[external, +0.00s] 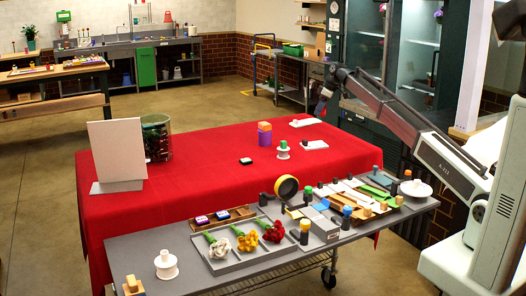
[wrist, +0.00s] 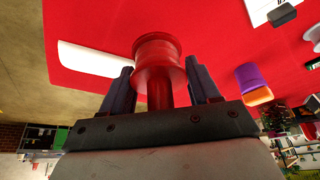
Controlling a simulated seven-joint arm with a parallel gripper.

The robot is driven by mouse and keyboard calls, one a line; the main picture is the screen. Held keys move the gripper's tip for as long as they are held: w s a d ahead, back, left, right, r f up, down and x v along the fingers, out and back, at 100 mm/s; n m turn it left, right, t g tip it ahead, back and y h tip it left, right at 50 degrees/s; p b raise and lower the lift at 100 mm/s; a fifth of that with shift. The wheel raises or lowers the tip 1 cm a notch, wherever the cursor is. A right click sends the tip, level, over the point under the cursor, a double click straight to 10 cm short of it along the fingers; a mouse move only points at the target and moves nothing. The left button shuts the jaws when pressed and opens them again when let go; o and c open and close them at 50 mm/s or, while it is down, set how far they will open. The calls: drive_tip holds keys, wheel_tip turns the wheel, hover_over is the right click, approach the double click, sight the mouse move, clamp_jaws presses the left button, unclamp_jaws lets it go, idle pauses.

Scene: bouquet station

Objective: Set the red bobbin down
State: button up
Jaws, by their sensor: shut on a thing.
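The red bobbin (wrist: 157,62) is between the fingers of my gripper (wrist: 160,76) in the wrist view, its round flanged end pointing away from the palm. My gripper is shut on its narrow stem. In the external view my gripper (external: 321,106) is over the far right end of the red-covered table (external: 215,160); the bobbin is too small to make out there. I cannot tell how far it is above the cloth. A white plate (wrist: 95,58) lies on the cloth just left of the bobbin in the wrist view.
A grey bench (external: 200,280) with flowers and tools runs along the front. The cloth's left middle is clear.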

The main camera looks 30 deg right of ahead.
wheel_tip(320, 180, down, 9)
idle(0.5)
drive_tip(key=shift+f, duration=0.15)
drive_tip(key=o, duration=1.1)
drive_tip(key=shift+c, duration=0.2)
drive_tip(key=v, duration=1.2)
